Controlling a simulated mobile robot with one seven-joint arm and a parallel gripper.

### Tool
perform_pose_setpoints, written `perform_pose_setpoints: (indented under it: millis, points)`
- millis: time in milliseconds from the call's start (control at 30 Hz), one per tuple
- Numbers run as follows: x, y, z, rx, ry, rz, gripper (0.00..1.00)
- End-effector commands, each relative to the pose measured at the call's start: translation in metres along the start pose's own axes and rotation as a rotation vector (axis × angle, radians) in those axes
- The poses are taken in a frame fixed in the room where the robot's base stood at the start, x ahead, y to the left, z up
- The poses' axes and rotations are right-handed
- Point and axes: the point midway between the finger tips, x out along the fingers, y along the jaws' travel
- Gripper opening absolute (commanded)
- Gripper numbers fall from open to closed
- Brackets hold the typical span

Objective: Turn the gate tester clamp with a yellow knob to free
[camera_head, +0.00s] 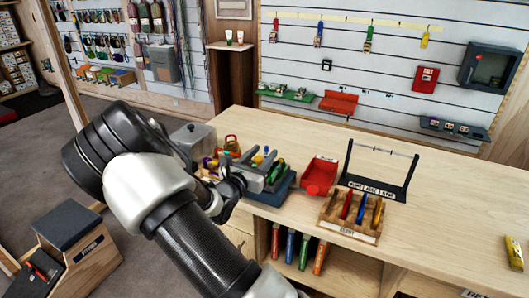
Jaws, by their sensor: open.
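A grey device on a blue base (283,187) stands near the table's left end; it looks like the gate tester. The clamp's setting is too small to read. My gripper (236,181) is open, at the device's left front side, below and left of the yellow knob. My arm hides part of the table's left end, and the gripper's fingertips are hard to make out.
Right of the device are a red tray (320,175), a wooden rack (349,222) with coloured pieces and a black frame (376,185). The table's right part (450,205) is mostly clear.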

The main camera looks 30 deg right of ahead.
Motion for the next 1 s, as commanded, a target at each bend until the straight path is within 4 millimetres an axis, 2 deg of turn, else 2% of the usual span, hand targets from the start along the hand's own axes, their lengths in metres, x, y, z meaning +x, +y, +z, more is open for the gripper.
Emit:
perform_pose_setpoints:
  millis: [167, 467, 700, 1000]
  points:
    - [0.0138, -0.0002, -0.0002, -0.001, 0.001, 0.0, 0.41]
    - [0.0155, 0.0, -0.0001, -0.001, 0.0, 0.0, 0.41]
    - [0.0153, -0.0001, -0.0001, 0.0, 0.0, 0.0, 0.0]
    - [0.0115, 0.0053, 0.0001, 0.0, 0.001, 0.001, 0.0]
